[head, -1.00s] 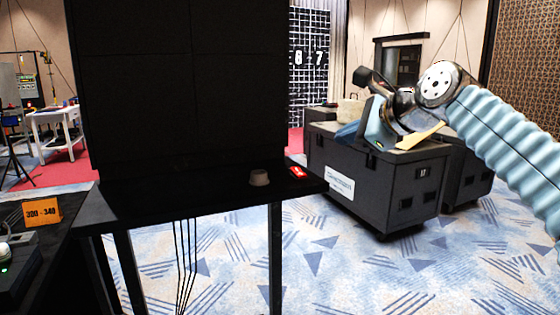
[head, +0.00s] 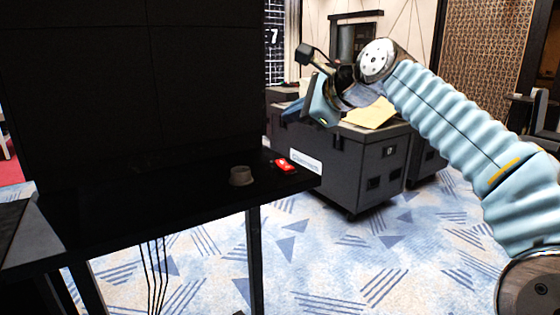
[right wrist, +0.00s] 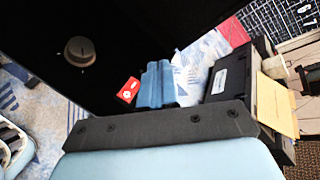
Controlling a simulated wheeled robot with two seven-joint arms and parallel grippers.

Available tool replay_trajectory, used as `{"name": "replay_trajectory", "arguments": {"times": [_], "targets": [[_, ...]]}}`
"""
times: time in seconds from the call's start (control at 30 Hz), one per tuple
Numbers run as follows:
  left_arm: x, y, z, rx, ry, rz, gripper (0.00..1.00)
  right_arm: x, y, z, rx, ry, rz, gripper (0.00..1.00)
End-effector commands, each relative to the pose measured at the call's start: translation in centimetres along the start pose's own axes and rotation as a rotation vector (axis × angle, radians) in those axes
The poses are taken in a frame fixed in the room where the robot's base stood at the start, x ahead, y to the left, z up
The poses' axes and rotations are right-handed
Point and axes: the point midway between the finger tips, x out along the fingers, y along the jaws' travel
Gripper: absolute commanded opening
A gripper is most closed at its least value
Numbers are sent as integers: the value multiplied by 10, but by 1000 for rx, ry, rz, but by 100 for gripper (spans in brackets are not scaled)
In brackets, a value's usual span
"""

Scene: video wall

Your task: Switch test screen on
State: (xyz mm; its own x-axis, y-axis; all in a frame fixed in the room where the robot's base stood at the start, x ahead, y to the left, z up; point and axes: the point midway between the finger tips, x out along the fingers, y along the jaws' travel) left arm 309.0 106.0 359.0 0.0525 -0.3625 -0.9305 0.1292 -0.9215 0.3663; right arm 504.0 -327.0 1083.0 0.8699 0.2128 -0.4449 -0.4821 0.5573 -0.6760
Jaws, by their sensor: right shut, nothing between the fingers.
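A dark video wall (head: 130,90) stands upright at the left of the head view, its face black. On the black shelf (head: 150,215) before it are a grey round knob (head: 241,176) and a small red switch (head: 285,166) near the right end. My right gripper (head: 292,110) is shut and empty, above and beyond the red switch and apart from it. In the right wrist view the blue fingers (right wrist: 158,70) are together, with the red switch (right wrist: 128,90) just left of them and the knob (right wrist: 79,51) farther left. My left gripper is not in view.
A dark flight case (head: 350,165) with papers on top stands behind and right of the shelf, below my right arm. The shelf rests on thin legs (head: 255,260), with cables hanging beneath. Patterned carpet (head: 340,270) is clear at the front right.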

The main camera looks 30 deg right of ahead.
Motion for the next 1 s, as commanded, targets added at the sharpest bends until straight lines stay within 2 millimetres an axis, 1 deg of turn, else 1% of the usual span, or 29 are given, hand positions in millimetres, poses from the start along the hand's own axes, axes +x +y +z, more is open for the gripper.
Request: {"name": "replay_trajectory", "arguments": {"times": [0.27,0.3,0.33,0.5,0.7,1.0], "targets": [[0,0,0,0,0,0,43,25,19,-19,2,2,3,0],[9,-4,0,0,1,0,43,31,25,-24,2,1,2,0],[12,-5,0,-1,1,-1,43,34,28,-27,2,1,1,0],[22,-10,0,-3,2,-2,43,48,37,-36,1,1,2,0],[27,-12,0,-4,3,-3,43,56,42,-42,0,1,1,0],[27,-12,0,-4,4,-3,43,57,42,-42,1,0,0,0]]}}
